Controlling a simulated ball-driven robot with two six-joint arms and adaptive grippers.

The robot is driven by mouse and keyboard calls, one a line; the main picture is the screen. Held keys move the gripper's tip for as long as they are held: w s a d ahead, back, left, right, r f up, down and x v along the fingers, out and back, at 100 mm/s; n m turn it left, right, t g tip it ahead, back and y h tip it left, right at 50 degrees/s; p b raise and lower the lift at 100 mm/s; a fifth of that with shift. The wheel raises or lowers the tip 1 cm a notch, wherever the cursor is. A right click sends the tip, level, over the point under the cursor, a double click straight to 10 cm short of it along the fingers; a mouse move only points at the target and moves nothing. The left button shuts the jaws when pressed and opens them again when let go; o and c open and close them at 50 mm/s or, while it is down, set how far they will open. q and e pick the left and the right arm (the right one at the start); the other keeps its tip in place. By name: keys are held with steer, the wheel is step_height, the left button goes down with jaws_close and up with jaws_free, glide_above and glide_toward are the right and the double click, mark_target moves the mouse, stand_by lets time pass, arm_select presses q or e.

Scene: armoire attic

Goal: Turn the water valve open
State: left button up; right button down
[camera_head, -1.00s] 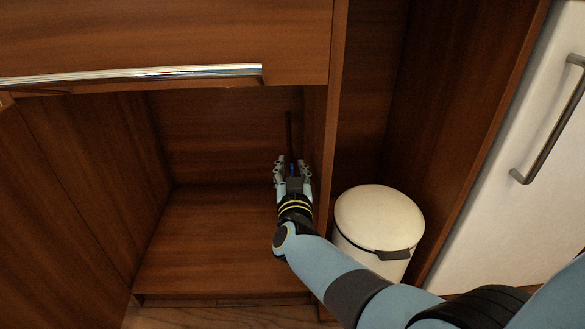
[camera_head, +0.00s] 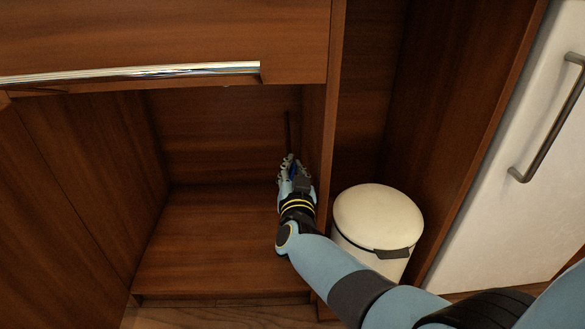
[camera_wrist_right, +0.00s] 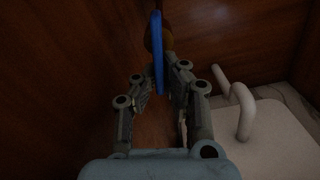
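The water valve has a long, flat blue handle (camera_wrist_right: 158,60) and a brass-coloured body (camera_wrist_right: 150,36), seen in the right wrist view. In the head view, only a bit of blue handle (camera_head: 293,171) shows at my right gripper (camera_head: 292,164). That gripper is inside the open cabinet, close to its right wall. In the wrist view, the fingers of my right gripper (camera_wrist_right: 158,76) converge on the handle from both sides and look closed on it. The handle stands roughly upright in that picture. Most of the valve is hidden by the gripper in the head view. My left gripper is not in view.
The wooden cabinet (camera_head: 200,240) has a divider right beside my right arm. A drawer with a metal bar handle (camera_head: 130,75) overhangs it. A white lidded bin (camera_head: 378,217) stands right of the divider. A dark upright pipe (camera_head: 288,130) rises behind the gripper. The cabinet floor's left is clear.

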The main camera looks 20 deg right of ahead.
steer(key=c, duration=1.4)
jaws_free()
steer(key=shift+s+f, duration=0.1)
steer(key=shift+f, duration=0.05)
steer(key=shift+c, duration=0.2)
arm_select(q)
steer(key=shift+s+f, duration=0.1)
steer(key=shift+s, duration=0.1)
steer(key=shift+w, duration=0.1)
